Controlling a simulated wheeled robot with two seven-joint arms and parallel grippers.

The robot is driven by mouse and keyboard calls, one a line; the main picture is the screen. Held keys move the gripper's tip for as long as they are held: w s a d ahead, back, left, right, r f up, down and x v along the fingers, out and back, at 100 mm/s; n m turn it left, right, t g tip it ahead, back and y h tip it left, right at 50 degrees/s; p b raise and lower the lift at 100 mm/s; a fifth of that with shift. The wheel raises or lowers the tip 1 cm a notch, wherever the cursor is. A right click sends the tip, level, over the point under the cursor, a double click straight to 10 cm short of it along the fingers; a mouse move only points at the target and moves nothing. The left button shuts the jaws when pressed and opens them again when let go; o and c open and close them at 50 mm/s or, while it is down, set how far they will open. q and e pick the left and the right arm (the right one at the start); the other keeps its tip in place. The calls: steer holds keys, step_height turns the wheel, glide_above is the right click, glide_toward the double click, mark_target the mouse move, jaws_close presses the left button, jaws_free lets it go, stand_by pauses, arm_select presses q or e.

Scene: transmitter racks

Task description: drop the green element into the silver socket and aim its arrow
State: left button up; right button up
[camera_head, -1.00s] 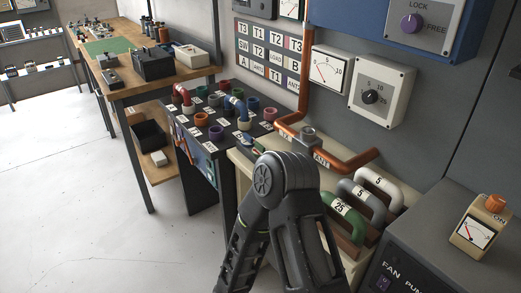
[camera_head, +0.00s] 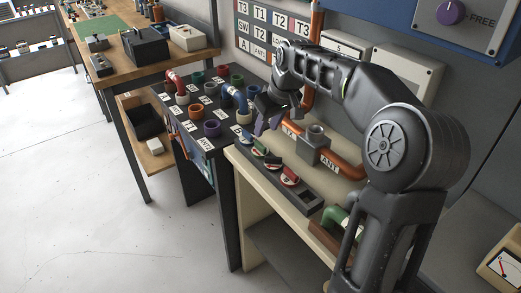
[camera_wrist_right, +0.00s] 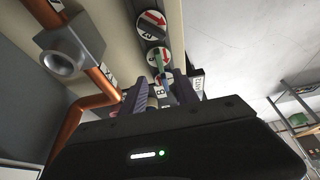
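The silver socket (camera_head: 314,135) stands upright on a grey block joined to copper pipes on the cream bench; it also shows in the right wrist view (camera_wrist_right: 64,62). A dark tray in front of it holds round elements with arrow faces, a green one (camera_head: 259,151) and a red one (camera_head: 289,178) among them. My right gripper (camera_head: 265,117) is above the far end of the tray, left of the socket. In the right wrist view, its fingers (camera_wrist_right: 160,92) are apart, with a narrow green piece (camera_wrist_right: 157,62) beyond them; contact cannot be told. My left gripper is not in view.
A dark panel with coloured sockets (camera_head: 211,129) and curved plugs stands left of my right gripper. The copper pipe (camera_head: 346,166) runs close to the socket. Meter boxes (camera_head: 405,75) are on the wall behind my arm. The floor at left is clear.

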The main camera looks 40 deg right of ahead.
mark_target(261, 145)
steer(key=shift+x, duration=1.4)
steer(key=shift+p+x, duration=0.4)
steer(key=shift+x, duration=2.25)
steer(key=shift+s, duration=0.2)
jaws_close()
